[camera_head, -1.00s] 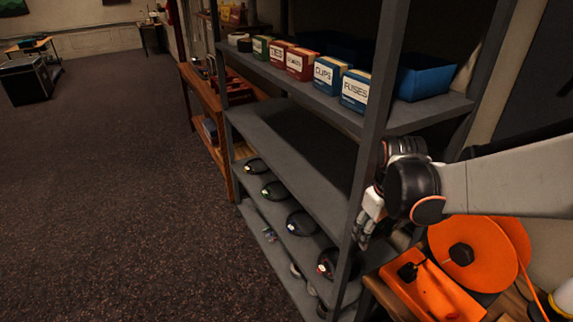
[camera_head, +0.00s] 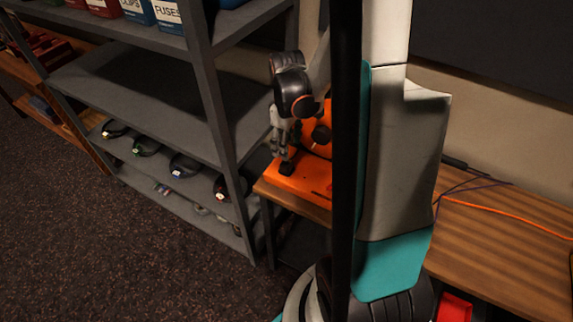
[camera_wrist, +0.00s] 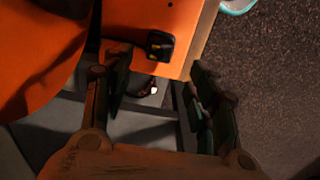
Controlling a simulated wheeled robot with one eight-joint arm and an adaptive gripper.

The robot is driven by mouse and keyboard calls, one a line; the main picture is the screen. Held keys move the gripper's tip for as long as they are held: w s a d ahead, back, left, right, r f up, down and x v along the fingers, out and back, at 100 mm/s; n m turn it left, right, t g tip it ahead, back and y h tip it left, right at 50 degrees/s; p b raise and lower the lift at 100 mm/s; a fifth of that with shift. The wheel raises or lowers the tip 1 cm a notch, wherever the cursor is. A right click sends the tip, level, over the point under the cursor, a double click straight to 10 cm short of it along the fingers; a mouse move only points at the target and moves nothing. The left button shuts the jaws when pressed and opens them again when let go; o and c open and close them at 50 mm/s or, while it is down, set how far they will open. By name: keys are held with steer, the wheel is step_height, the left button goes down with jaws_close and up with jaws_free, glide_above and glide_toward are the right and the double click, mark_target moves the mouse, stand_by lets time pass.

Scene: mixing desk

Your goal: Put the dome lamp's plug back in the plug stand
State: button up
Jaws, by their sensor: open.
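An orange board (camera_head: 306,181), which may be the plug stand, lies on the wooden bench. A small black block (camera_head: 287,169) sits on it; I cannot tell if this is the lamp's plug. My gripper (camera_head: 283,150) hangs just above that block, fingers down. In the wrist view my gripper (camera_wrist: 160,92) is open, with nothing held between its fingers. The black block (camera_wrist: 159,45) is beyond the fingertips, near the edge of the orange board (camera_wrist: 180,14). I cannot make out the dome lamp for certain. My own arm and column hide part of the bench.
A grey shelf rack (camera_head: 140,90) stands left of the bench, its post close to my gripper. Black rounded items (camera_head: 184,165) lie on its lower shelf. The wooden bench (camera_head: 500,235) continues right, with an orange cable (camera_head: 490,202) on it. A red bin (camera_head: 454,307) is below.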

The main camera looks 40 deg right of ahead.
mark_target(287, 163)
steer(key=shift+f, duration=0.1)
step_height(287, 163, down, 9)
steer(key=b, duration=0.7)
steer(key=shift+b, duration=0.3)
stand_by(1.1)
jaws_close()
steer(key=shift+r, duration=0.3)
steer(key=shift+r+p, duration=2.05)
steer(key=shift+r, duration=0.8)
